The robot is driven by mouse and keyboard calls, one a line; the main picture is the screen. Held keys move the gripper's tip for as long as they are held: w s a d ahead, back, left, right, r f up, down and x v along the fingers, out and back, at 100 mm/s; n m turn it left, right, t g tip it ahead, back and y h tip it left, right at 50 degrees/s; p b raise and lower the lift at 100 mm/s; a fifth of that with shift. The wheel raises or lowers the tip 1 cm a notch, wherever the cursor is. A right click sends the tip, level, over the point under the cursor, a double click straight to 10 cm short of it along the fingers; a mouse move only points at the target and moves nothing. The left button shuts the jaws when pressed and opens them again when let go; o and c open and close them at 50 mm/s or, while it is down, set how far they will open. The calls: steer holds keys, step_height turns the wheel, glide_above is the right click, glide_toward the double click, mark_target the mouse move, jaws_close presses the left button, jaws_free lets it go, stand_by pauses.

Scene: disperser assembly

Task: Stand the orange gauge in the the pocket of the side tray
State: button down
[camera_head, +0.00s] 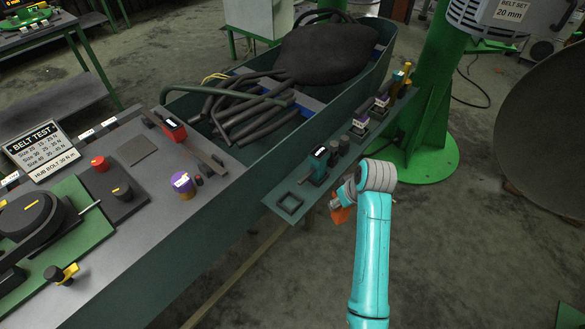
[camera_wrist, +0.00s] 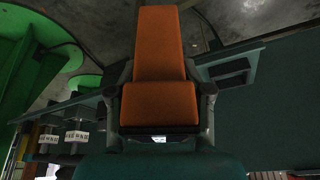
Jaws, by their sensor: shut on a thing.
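The orange gauge (camera_wrist: 160,60) is held in my gripper (camera_wrist: 159,92), which is shut on its wider end in the wrist view. In the head view, part of the orange gauge (camera_head: 341,214) shows below my gripper (camera_head: 337,203), partly hidden by my wrist. The side tray (camera_head: 306,193) runs along the trough's right side. Its pocket, a raised square frame (camera_head: 290,204), is at the near end and looks empty. My gripper is to the right of the pocket, just outside the tray's edge, and the gauge is apart from the pocket.
A teal device (camera_head: 318,164) stands on the tray beyond the pocket, with several labelled pieces (camera_head: 361,123) farther along. The trough holds dark hoses (camera_head: 245,105) and a black sack (camera_head: 325,52). A green post (camera_head: 425,90) stands behind the tray.

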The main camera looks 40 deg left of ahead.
steer(key=s+a+r+n, duration=0.2)
steer(key=a+r, duration=0.3)
steer(key=a, duration=0.2)
steer(key=s+a+r+n+g, duration=0.1)
steer(key=s+a+r+n, duration=0.2)
steer(key=a+r, duration=0.2)
steer(key=a, duration=0.3)
steer(key=shift+s+g+y, duration=0.3)
steer(key=shift+f, duration=4.35)
steer(key=shift+c, duration=2.1)
jaws_free()
steer(key=shift+d+f, duration=0.1)
